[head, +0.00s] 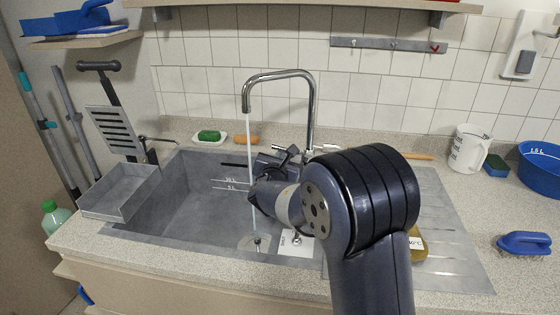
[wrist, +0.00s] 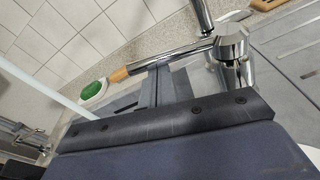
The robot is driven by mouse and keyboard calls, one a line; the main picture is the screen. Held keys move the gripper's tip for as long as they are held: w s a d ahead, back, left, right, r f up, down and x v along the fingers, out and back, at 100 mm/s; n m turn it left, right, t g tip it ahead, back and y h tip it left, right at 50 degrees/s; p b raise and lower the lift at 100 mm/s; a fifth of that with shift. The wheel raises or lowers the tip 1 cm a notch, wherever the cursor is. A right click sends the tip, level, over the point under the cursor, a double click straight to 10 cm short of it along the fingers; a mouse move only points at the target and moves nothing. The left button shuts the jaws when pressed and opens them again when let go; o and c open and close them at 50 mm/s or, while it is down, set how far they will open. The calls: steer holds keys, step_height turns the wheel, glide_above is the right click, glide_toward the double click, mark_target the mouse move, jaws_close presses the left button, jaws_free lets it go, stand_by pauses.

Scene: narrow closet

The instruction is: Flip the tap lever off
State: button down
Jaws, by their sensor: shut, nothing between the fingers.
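The chrome tap (head: 312,110) rises at the back of the sink, and its lower body shows in the wrist view (wrist: 232,48). A thin stream of water (head: 250,150) runs from its spout into the basin. The tap's chrome lever (wrist: 185,53) points left from the body in the wrist view; in the head view its base is largely hidden by my arm. My gripper (head: 262,163) is shut and empty in front of the tap. In the wrist view its grey fingers (wrist: 158,84) reach up close to the lever; I cannot tell whether they touch it.
The grey sink basin (head: 165,190) lies below and left of my gripper. A green soap in a dish (head: 209,136) and a wooden piece (head: 246,140) lie on the back ledge. A white jug (head: 468,150), blue tub (head: 543,165) and blue brush (head: 524,242) stand right.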

steer(key=shift+r+m+b, duration=0.15)
steer(key=shift+m+b, duration=0.25)
steer(key=shift+b, duration=0.45)
steer(key=r+m+b, duration=0.1)
steer(key=b, duration=0.2)
steer(key=d+r+m+b, duration=0.1)
steer(key=m+b, duration=0.1)
steer(key=r+m+y+b, duration=0.1)
steer(key=b, duration=0.2)
steer(key=shift+s+d+r+m+t+b, duration=0.15)
steer(key=shift+d+r+m+t+b, duration=0.05)
steer(key=shift+d+m+t+b, duration=0.1)
steer(key=shift+s, duration=0.1)
steer(key=s+a+r, duration=0.1)
steer(key=s, duration=0.9)
steer(key=shift+s+b, duration=0.25)
steer(key=shift+b, duration=0.05)
steer(key=shift+w, duration=0.15)
